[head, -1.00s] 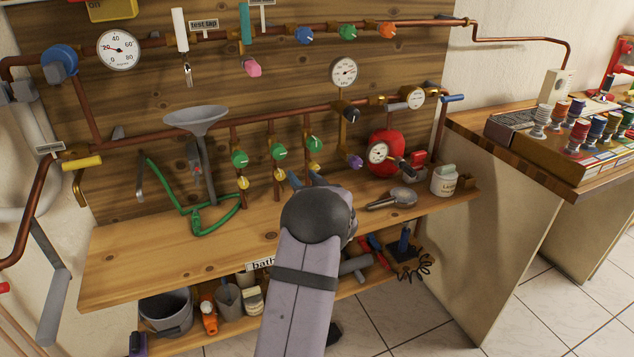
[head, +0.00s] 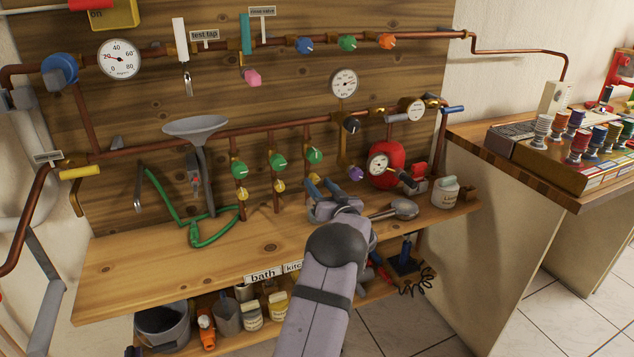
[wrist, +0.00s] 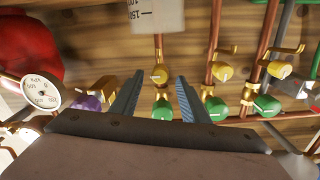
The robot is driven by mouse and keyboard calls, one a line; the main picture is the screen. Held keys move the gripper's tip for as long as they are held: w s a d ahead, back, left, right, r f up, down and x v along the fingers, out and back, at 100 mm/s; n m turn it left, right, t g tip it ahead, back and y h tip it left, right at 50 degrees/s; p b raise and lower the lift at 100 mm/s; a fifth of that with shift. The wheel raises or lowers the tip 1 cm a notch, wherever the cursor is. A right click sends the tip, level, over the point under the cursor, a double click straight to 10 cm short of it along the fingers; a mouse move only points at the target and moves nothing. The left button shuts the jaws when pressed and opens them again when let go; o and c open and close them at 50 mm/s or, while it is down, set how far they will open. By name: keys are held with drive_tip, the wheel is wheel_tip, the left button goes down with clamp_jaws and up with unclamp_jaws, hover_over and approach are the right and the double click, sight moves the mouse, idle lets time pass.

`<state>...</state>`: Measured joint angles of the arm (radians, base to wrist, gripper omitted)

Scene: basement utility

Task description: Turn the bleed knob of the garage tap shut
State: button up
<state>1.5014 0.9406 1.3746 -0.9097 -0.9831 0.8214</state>
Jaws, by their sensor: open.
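Three taps with green handles stand in a row in the head view, each with a small yellow knob below. The left yellow knob (head: 242,194) and middle yellow knob (head: 280,186) show; my gripper hides the right one there. In the wrist view, which is upside down, the right tap's yellow knob (wrist: 159,74) sits ahead between my fingers, apart from them. My gripper (head: 320,184) is open and empty in front of the right tap. Bath and kitchen labels show on the bench edge; my arm covers the edge further right, and I see no garage label.
A white measuring cup (wrist: 156,14) is close beyond that yellow knob in the wrist view. A purple knob (head: 356,173) and red tank (head: 392,154) stand right of my gripper. A funnel (head: 196,127) and green hose (head: 212,228) are at left. The bench's left front is clear.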

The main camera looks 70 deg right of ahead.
sight(314, 178)
drive_tip(key=shift+x, duration=1.2)
clamp_jaws()
